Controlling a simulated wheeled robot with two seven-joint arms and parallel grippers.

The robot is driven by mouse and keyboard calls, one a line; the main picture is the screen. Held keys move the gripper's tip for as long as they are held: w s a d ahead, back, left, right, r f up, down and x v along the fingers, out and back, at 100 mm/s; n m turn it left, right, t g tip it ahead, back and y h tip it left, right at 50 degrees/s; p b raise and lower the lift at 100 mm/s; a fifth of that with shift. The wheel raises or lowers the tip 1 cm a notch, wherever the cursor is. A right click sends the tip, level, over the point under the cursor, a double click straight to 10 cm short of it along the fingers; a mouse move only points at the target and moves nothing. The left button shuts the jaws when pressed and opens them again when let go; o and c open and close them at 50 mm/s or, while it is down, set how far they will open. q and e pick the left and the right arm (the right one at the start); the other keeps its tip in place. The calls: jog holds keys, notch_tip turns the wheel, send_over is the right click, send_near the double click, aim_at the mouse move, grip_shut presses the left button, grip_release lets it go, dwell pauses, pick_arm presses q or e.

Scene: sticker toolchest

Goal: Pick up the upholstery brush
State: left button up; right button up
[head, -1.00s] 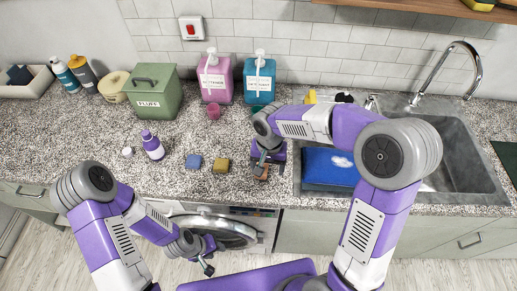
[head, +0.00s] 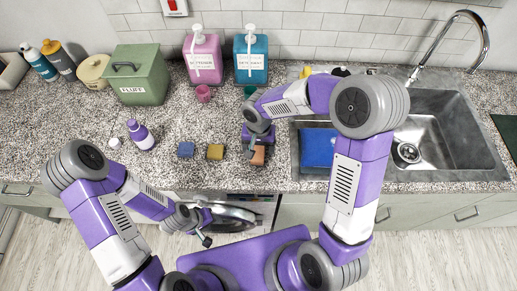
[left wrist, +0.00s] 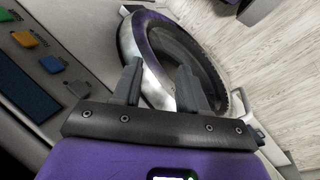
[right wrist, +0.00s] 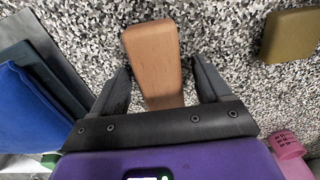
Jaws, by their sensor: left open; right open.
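The upholstery brush appears to be the brown wooden block (head: 258,156) on the speckled counter near its front edge, left of the sink. In the right wrist view the wooden block (right wrist: 152,50) lies between the spread fingers of my right gripper (right wrist: 160,78), with its near end reaching toward the palm. Any bristles are hidden. My right gripper (head: 257,143) is open over it, pointing down. My left gripper (head: 207,226) is open and empty in front of the washing machine, below counter height; its spread fingers (left wrist: 160,78) show in the left wrist view.
A blue block (head: 186,149) and a yellow block (head: 215,152) lie left of the brush. A purple bottle (head: 141,135) stands further left. The sink (head: 455,135) holds a blue packet (head: 316,148) at its left. Pink (head: 204,55) and teal dispensers (head: 251,60) stand behind.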

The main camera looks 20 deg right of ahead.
jog(key=shift+c, duration=0.4)
jog(key=c, duration=1)
jog(key=shift+r, duration=0.15)
notch_tip(320, 180, up, 10)
jog(key=shift+f+p, duration=0.1)
jog(key=shift+p, duration=0.7)
